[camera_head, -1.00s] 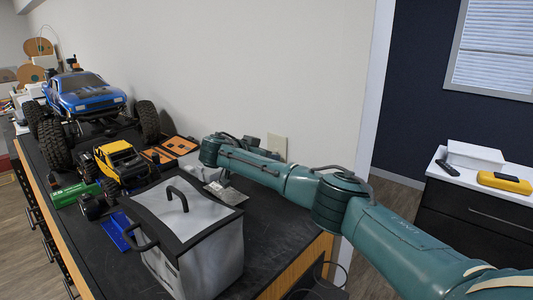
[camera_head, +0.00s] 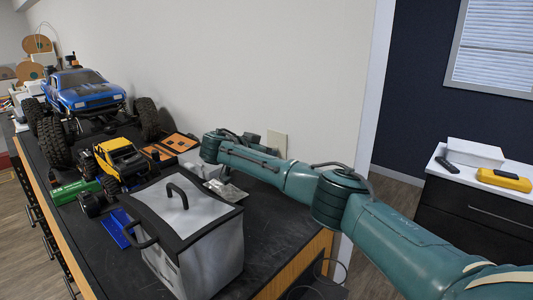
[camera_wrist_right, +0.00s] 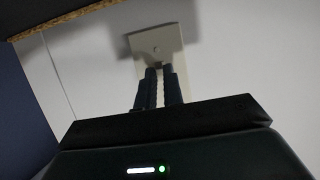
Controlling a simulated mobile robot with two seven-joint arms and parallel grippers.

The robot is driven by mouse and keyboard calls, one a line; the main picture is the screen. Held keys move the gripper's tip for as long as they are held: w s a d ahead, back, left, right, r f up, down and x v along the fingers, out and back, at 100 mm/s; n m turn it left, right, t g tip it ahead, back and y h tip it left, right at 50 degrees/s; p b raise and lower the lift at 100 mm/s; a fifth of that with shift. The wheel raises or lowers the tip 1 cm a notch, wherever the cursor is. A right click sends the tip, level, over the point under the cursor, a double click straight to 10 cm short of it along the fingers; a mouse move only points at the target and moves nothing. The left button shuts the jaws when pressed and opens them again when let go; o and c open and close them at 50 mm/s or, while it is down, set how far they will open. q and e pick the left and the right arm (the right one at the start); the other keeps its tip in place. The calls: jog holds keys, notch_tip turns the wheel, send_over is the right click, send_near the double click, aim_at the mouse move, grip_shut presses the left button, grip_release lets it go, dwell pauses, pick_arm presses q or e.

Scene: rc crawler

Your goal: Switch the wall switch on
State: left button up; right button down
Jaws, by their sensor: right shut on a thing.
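The wall switch has a pale plate (camera_head: 277,143), partly behind my right arm in the head view. The right wrist view shows the plate (camera_wrist_right: 155,40) with a small toggle (camera_wrist_right: 156,49) on it; whether it is on or off I cannot tell. My right gripper (camera_wrist_right: 159,70) points at the plate, its fingers close together with a narrow strip between them. What is between the fingers is not clear. My left gripper is not in view.
A grey lidded box (camera_head: 190,240) stands at the front of the dark bench (camera_head: 100,255). A blue truck (camera_head: 88,90), a yellow crawler (camera_head: 122,158) and orange-black parts (camera_head: 178,143) lie further left. A silver packet (camera_head: 226,189) lies below my right wrist.

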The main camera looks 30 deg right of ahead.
jog(key=shift+w+d+r+g+y, duration=0.15)
jog(key=shift+r+g+y, duration=0.2)
jog(key=shift+y, duration=0.65)
jog(key=shift+s+d+r+g+y, duration=0.1)
jog(key=shift+r+g+y, duration=0.25)
jog(key=shift+y, duration=0.65)
jog(key=shift+w+d+r+g+y, duration=0.15)
jog(key=shift+r+g+y, duration=0.2)
jog(key=shift+y, duration=0.65)
jog(key=shift+d+y, duration=0.1)
jog(key=shift+y, duration=0.2)
jog(key=c, duration=1.5)
grip_release()
jog(key=shift+r, duration=0.15)
